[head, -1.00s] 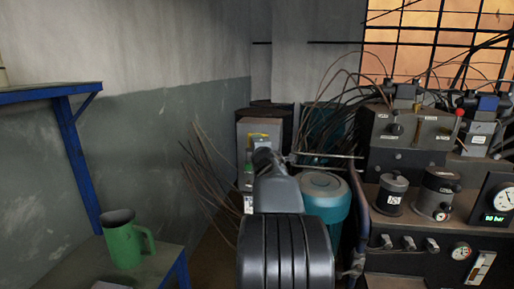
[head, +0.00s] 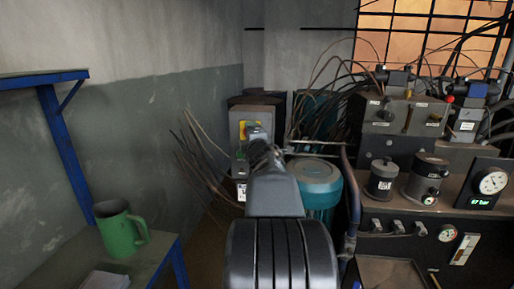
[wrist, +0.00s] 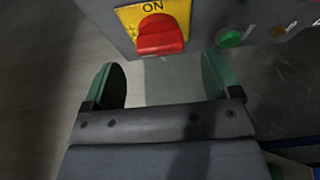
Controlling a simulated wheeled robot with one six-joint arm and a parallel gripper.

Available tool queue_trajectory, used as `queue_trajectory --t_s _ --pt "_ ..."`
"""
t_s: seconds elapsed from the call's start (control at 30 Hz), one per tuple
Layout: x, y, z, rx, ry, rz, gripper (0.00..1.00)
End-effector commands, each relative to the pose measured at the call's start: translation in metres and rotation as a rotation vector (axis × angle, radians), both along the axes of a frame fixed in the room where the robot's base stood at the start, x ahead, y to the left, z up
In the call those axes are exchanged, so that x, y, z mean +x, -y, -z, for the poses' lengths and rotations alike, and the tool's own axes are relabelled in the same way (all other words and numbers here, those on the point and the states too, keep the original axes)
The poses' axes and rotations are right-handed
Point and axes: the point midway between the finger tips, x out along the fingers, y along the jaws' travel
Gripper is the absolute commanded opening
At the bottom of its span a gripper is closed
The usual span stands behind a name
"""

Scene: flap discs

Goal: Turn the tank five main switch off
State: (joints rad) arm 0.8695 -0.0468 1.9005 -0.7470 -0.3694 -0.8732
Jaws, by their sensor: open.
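The main switch is a red knob (wrist: 160,36) on a yellow plate (wrist: 180,11) marked ON, at the top of the wrist view. My arm hides part of the box in the head view. I cannot read a tank number.
A green button (wrist: 230,38) is right of the knob. A blue-green motor or tank (head: 320,187) and a bent pipe (head: 352,190) stand right of my arm. Further right is a machine with a gauge (head: 491,182). Loose cables and a bench with a green mug (head: 119,232) are left.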

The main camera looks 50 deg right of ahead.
Motion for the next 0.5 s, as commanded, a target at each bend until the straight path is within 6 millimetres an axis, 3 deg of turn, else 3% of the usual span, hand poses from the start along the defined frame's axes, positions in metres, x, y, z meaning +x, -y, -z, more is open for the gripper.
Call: queue_trajectory --t_s 0.2,0.5 --pt "-0.038 -0.027 -0.002 -0.003 0.000 0.001 0.83" --pt "-0.071 -0.051 -0.002 -0.003 0.000 0.001 0.83"
